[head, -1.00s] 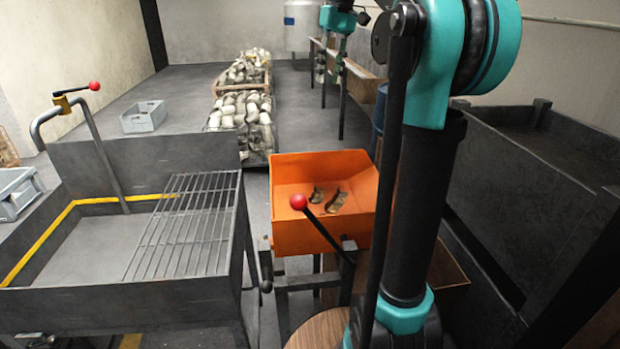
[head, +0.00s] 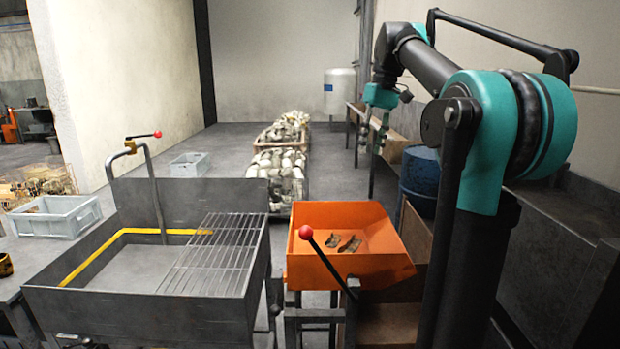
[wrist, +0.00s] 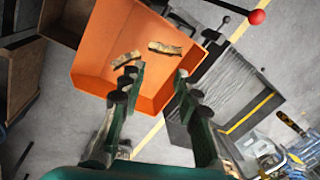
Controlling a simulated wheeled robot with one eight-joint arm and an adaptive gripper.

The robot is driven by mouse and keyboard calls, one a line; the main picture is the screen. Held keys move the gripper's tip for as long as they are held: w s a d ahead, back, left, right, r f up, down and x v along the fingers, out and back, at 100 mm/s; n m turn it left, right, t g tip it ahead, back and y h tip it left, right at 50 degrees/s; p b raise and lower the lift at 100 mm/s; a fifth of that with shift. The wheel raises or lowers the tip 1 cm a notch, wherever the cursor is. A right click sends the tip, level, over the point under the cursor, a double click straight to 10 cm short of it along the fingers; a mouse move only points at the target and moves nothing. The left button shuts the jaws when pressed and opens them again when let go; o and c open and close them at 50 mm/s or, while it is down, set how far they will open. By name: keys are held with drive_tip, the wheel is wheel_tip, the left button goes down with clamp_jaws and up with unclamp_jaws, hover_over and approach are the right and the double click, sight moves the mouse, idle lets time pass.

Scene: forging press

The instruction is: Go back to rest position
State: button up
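My gripper (head: 374,132) hangs from my raised arm at the upper right of the head view, pointing down. In the wrist view my gripper (wrist: 156,78) has its two dark fingers spread apart with nothing between them. An orange bin (head: 330,218) stands below it in the head view and also shows past the fingers in the wrist view (wrist: 95,60). Two small brownish metal pieces (head: 349,244) lie apart on the bin's floor; one also shows in the wrist view (wrist: 164,47).
A grey metal basin (head: 140,306) with a wire grate stands left of the bin. A red-knobbed lever (head: 306,232) rises before the bin. A blue drum (head: 419,175) stands behind its right side. Crates of pale lumps (head: 276,162) stand behind. Grey floor (head: 235,140) lies open at the back.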

drive_tip(key=s+f+m+t+h, duration=0.1)
drive_tip(key=s+f, duration=0.2)
drive_tip(key=f, duration=0.8)
drive_tip(key=s+f+m+t, duration=0.1)
drive_tip(key=s+f, duration=0.1)
drive_tip(key=f, duration=0.8)
drive_tip(key=s+d+f+m+t, duration=0.2)
drive_tip(key=s+f, duration=1.5)
drive_tip(key=f, duration=0.4)
drive_tip(key=shift+s+f+t+h, duration=0.15)
drive_tip(key=shift+s+t+h, duration=0.05)
drive_tip(key=shift+t+h, duration=0.2)
drive_tip(key=shift+d, duration=0.1)
